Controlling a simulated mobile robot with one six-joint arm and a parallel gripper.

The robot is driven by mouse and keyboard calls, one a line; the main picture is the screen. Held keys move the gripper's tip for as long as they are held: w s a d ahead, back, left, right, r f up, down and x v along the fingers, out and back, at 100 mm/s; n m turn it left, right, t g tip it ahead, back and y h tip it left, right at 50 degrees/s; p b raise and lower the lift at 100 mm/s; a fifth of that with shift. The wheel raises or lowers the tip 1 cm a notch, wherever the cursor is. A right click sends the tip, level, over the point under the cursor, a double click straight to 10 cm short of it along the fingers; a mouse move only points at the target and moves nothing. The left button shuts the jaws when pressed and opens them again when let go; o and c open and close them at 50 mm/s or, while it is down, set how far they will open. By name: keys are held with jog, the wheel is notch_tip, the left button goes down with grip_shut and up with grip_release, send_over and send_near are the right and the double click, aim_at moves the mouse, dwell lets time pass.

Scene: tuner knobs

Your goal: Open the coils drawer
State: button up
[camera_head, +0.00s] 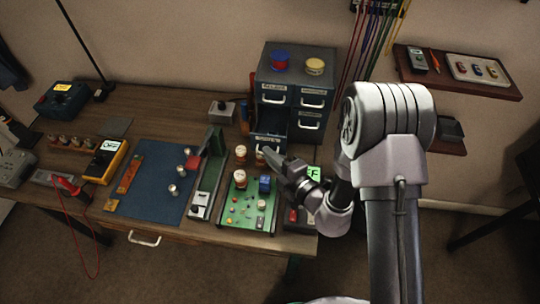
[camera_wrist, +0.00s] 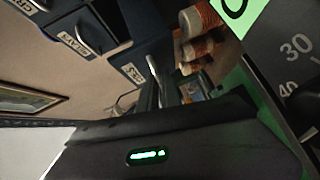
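The grey-blue drawer cabinet (camera_head: 262,88) stands at the back of the bench. Its lower left drawer, the coils drawer (camera_head: 262,139), stands pulled out, with a dark interior showing behind its front. In the wrist view its label, reading roughly "COILS" (camera_wrist: 132,72), is close to the fingertips. My gripper (camera_head: 268,154) is at the drawer's handle, reaching in from the right. In the wrist view the gripper (camera_wrist: 160,88) shows two dark fingers close together by the drawer front. Whether they are closed on the handle is hidden.
A green circuit board (camera_head: 233,213) with cream-and-copper coils (camera_head: 240,178) lies just in front of the drawer. A tall green-sided panel (camera_head: 214,160) stands to its left. A blue mat (camera_head: 150,195) and a yellow meter (camera_head: 106,160) lie farther left. Jars (camera_head: 280,60) stand on the cabinet.

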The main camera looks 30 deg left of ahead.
jog(key=o, duration=0.4)
jog(key=p+v, duration=0.3)
jog(key=v, duration=1.4)
jog(key=shift+d, duration=0.25)
